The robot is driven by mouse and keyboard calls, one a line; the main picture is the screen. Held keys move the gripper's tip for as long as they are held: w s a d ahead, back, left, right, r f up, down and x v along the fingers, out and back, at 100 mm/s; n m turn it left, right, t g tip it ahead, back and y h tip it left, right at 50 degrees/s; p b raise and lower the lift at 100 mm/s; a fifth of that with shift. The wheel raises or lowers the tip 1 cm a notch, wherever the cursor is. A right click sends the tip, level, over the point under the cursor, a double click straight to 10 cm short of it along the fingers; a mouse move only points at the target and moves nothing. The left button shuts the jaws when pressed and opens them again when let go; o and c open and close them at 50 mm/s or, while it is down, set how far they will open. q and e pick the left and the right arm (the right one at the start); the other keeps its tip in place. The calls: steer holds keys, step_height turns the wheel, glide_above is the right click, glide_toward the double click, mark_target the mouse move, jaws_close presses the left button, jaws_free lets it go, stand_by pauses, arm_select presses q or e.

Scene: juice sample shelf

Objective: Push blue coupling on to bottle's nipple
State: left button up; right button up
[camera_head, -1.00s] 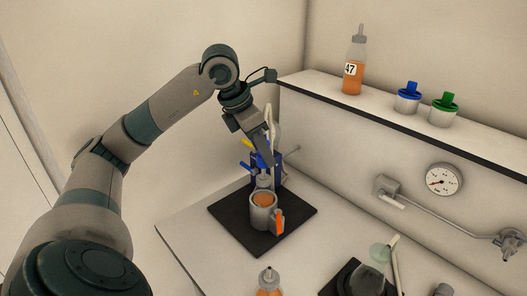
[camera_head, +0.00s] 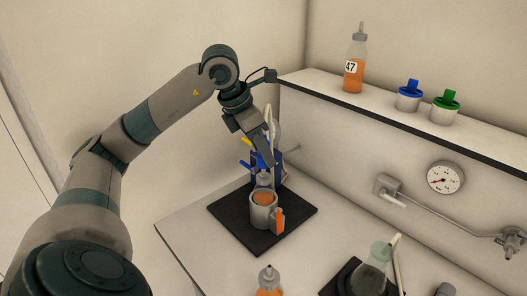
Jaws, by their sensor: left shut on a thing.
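My left gripper (camera_head: 264,157) reaches down over the black mat and is shut on what appears to be the blue coupling (camera_head: 257,160), mostly hidden by the fingers. A pale tube (camera_head: 269,122) rises behind the fingers. Just below is a greyish bottle top (camera_head: 264,179), above a grey cup (camera_head: 262,218) with orange content. Whether the coupling touches the nipple there is too small to tell. A blue stand (camera_head: 279,172) with blue and yellow handles is partly hidden behind the gripper. My right gripper is not in view.
The cup stands on a black mat (camera_head: 232,215). A bottle marked 47 (camera_head: 354,75) and blue-lidded (camera_head: 408,101) and green-lidded jars (camera_head: 444,110) stand on the shelf. An orange bottle (camera_head: 268,288) and a flask (camera_head: 370,277) stand in front. A gauge (camera_head: 445,177) is on the wall.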

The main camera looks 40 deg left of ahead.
arm_select(q)
steer(key=shift+f+b, duration=0.3)
steer(key=shift+f, duration=0.15)
steer(key=shift+f, duration=0.1)
